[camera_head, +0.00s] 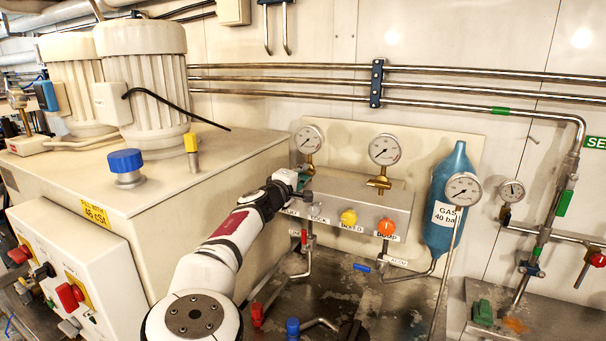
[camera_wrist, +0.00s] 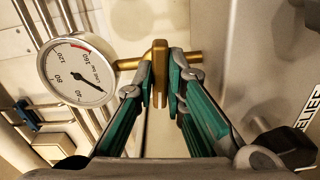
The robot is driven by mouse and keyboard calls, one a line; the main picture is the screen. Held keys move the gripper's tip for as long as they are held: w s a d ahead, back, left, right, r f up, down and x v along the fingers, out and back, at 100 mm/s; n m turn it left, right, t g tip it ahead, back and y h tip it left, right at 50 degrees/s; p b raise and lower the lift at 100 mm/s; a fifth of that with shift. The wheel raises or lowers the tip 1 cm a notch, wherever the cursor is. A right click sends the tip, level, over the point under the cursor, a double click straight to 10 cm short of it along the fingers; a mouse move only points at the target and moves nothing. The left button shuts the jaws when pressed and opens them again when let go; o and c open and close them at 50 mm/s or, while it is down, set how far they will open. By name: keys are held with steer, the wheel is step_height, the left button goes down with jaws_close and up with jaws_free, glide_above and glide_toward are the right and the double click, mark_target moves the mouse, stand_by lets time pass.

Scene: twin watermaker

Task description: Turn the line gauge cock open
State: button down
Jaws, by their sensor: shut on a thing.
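The brass gauge cock (camera_wrist: 160,52) stands on a brass pipe beside a round white pressure gauge (camera_wrist: 76,80) in the wrist view. My gripper (camera_wrist: 163,85) has its green fingers on both sides of the brass handle and is shut on it. In the head view my gripper (camera_head: 290,178) is at the left end of the grey valve block (camera_head: 330,188), just below the left gauge (camera_head: 309,139). The cock is hidden there by my gripper. I cannot tell from these frames how far the cock is turned.
A yellow knob (camera_head: 349,217) and an orange knob (camera_head: 385,227) sit on the block's front. A second gauge (camera_head: 384,149) stands on top, with a blue gas bottle (camera_head: 446,205) to the right. A cream cabinet (camera_head: 235,170) stands close on the left of my arm.

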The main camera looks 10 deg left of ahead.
steer(key=m, duration=0.4)
steer(key=shift+f+b, duration=0.1)
steer(key=shift+b, duration=0.3)
steer(key=m+b, duration=0.2)
steer(key=m, duration=0.3)
steer(key=shift+w+f, duration=0.1)
steer(key=m+b, duration=0.4)
steer(key=m, duration=0.1)
steer(key=shift+b, duration=0.4)
steer(key=shift+m+b, duration=1.2)
steer(key=c, duration=1.6)
jaws_free()
steer(key=shift+c, duration=0.2)
